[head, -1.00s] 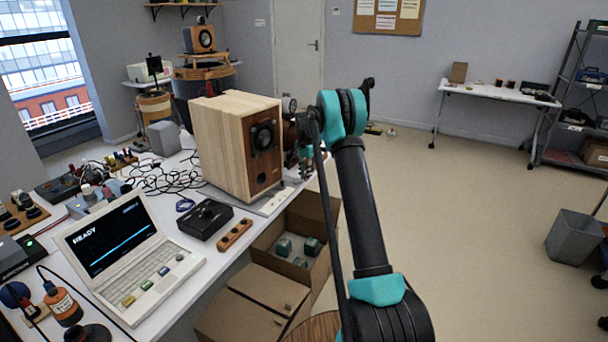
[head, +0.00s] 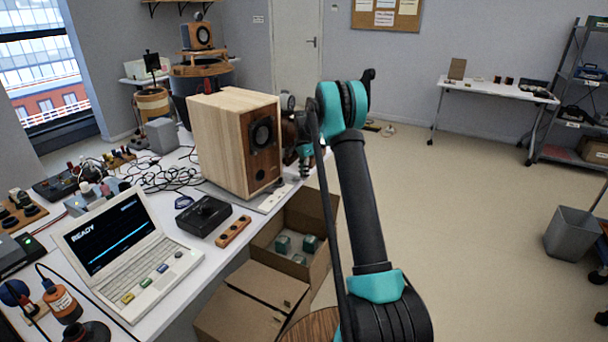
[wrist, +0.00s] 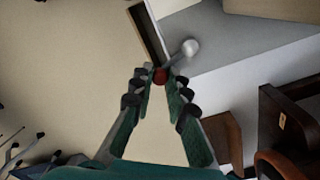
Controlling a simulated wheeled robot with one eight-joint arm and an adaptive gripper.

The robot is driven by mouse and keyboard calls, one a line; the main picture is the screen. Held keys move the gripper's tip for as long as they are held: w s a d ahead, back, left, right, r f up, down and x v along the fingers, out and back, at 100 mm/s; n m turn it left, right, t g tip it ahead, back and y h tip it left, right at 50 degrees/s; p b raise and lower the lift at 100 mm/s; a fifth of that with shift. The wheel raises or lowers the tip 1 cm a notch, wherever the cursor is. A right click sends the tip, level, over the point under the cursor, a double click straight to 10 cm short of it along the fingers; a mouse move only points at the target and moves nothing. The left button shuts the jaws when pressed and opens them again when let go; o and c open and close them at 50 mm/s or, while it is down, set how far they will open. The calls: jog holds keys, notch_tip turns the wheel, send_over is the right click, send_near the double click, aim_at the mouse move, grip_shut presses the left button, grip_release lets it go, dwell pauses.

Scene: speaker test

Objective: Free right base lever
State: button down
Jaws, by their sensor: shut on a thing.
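A wooden speaker (head: 220,135) with a dark round driver stands on a pale base plate (head: 272,199) at the bench's right end. My gripper (head: 305,165) is just right of the speaker in the head view, pointing down near the bench edge. In the wrist view my gripper (wrist: 160,77) is shut on a small red knob (wrist: 160,76) at its fingertips. A short grey rod with a pale ball end (wrist: 190,46) shows just beyond the fingertips; I cannot tell how it joins the red knob. The knob's mounting is mostly hidden.
An open cardboard box (head: 314,220) with green-grey blocks stands below the bench edge, under my arm. A laptop (head: 122,250), a black control box (head: 204,215) and tangled cables (head: 165,177) occupy the bench. The floor at right is clear up to a grey bin (head: 572,235).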

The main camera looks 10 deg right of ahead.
jog(key=c, duration=1.5)
grip_release()
notch_tip(320, 180, up, 12)
